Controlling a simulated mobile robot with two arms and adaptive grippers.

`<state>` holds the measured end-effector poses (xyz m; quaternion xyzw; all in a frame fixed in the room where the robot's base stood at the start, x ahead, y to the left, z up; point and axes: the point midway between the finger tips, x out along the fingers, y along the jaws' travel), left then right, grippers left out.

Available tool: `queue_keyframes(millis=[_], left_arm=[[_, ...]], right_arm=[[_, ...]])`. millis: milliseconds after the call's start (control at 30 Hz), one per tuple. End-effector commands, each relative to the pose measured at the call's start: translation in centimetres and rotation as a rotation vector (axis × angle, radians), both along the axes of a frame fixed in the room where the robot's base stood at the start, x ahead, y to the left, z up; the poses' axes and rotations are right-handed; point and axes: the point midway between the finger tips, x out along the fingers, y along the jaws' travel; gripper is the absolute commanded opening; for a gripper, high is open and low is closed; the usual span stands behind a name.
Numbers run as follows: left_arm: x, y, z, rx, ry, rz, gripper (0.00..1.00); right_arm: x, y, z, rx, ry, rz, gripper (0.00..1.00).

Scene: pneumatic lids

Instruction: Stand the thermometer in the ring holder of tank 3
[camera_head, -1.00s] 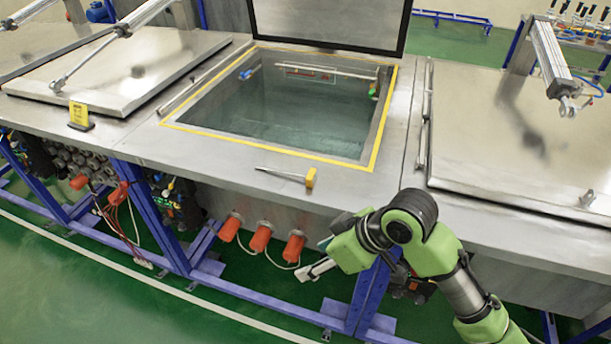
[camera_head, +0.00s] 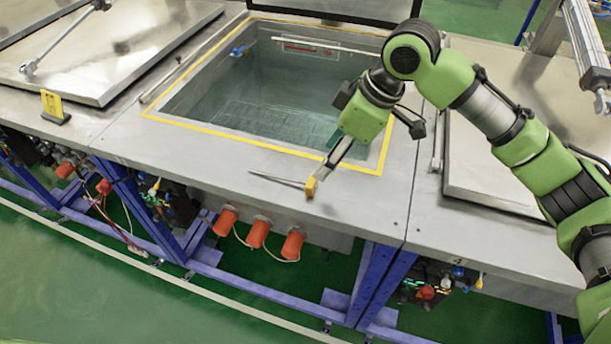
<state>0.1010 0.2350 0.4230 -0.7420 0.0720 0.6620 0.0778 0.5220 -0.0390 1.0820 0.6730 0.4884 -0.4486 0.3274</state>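The thermometer, a thin metal probe (camera_head: 277,181) with a yellow head (camera_head: 311,187), lies on the steel deck in front of the open tank. The probe points left. My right gripper (camera_head: 320,178) reaches down from the right, with its tips at or just behind the yellow head. I cannot tell whether they touch it or how far apart the fingers are. The open tank (camera_head: 270,95) holds water and has a yellow-edged rim. I cannot pick out a ring holder or read a tank number. My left gripper is not in view.
Closed steel lids stand on the left (camera_head: 110,50) and right (camera_head: 500,150) of the open tank. A raised lid (camera_head: 350,10) is behind it. A yellow sign (camera_head: 52,104) stands on the left deck. A pneumatic cylinder (camera_head: 585,45) hangs at the upper right.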

Motion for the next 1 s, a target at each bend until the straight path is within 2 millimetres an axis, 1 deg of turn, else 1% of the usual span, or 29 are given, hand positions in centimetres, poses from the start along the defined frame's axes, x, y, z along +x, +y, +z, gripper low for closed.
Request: queue_keyframes(millis=[33, 100, 200, 267, 367, 400, 500, 567, 633, 733, 900, 1000], left_arm=[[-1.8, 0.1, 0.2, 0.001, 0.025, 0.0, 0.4], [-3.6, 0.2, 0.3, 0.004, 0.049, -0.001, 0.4], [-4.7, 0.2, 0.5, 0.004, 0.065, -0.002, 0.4], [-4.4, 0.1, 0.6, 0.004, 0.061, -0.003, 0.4], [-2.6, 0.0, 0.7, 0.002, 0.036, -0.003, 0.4], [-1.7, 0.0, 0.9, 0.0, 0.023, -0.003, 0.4], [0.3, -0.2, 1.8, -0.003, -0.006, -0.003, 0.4], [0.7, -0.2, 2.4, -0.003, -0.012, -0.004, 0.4], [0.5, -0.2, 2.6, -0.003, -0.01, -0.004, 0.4], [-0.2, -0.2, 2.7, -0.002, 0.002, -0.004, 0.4], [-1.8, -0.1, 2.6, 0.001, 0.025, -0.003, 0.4], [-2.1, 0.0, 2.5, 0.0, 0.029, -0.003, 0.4]], right_arm=[[0.1, 0.4, -0.9, -0.001, 0.004, 0.001, 0.51], [0.2, 0.8, -2.1, -0.001, 0.003, 0.001, 0.51], [0.5, 1.4, -3.5, 0.0, 0.002, -0.001, 0.51], [0.5, 1.6, -4.0, 0.001, 0.001, -0.001, 0.51], [0.6, 1.7, -4.5, 0.0, -0.001, 0.0, 0.51], [0.6, 1.8, -4.7, 0.0, -0.001, 0.0, 0.51], [0.6, 2.0, -5.8, -0.001, 0.003, -0.001, 0.51], [0.8, 2.1, -6.7, -0.002, 0.003, 0.0, 0.51], [0.8, 2.4, -7.9, 0.0, 0.003, -0.001, 0.51], [1.1, 2.8, -8.9, 0.0, -0.001, 0.0, 0.51], [1.1, 3.0, -9.5, 0.001, -0.002, 0.001, 0.51], [1.1, 3.0, -9.5, 0.0, -0.002, 0.0, 0.51]])
